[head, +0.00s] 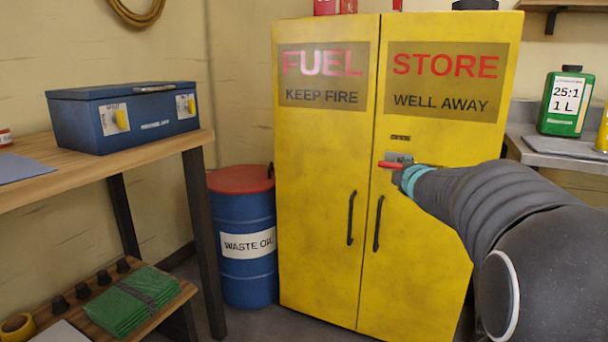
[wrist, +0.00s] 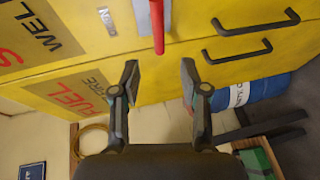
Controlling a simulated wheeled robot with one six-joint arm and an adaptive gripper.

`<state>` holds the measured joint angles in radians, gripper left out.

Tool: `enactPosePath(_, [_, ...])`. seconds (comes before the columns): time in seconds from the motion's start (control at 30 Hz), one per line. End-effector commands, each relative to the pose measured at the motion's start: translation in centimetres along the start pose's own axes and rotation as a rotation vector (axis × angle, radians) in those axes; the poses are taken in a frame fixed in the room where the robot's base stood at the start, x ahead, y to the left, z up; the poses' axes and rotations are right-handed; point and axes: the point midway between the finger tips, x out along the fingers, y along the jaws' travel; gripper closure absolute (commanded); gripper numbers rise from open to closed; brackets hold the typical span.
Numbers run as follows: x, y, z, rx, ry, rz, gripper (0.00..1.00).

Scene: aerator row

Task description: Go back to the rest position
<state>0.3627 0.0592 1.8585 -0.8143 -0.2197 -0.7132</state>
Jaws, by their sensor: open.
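My gripper (wrist: 160,70) is open in the wrist view, with nothing between its two fingers. A red latch handle (wrist: 157,28) lies beyond the fingertips, apart from them. In the head view the red handle (head: 391,165) is roughly level on its grey plate, on the yellow fuel cabinet (head: 320,150). My arm (head: 470,200) reaches in from the right, and its end is in front of the cabinet close to the handle. My fingers are mostly hidden there. Both cabinet doors look shut.
A blue waste oil drum (head: 248,285) with a red lid stands left of the cabinet. A workbench (head: 120,180) with a blue box (head: 125,115) is at left. A green container (head: 566,102) stands on the right-hand counter (head: 552,150).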

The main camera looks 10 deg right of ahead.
Motion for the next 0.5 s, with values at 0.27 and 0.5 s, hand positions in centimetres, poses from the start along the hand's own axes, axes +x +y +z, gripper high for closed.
enactPosePath(0.27, [-2.0,-8.1,4.7,0.384,-0.262,-0.220,0.55])
enactPosePath(0.5, [-11.9,-16.0,3.9,0.819,-0.552,-0.433,0.55])
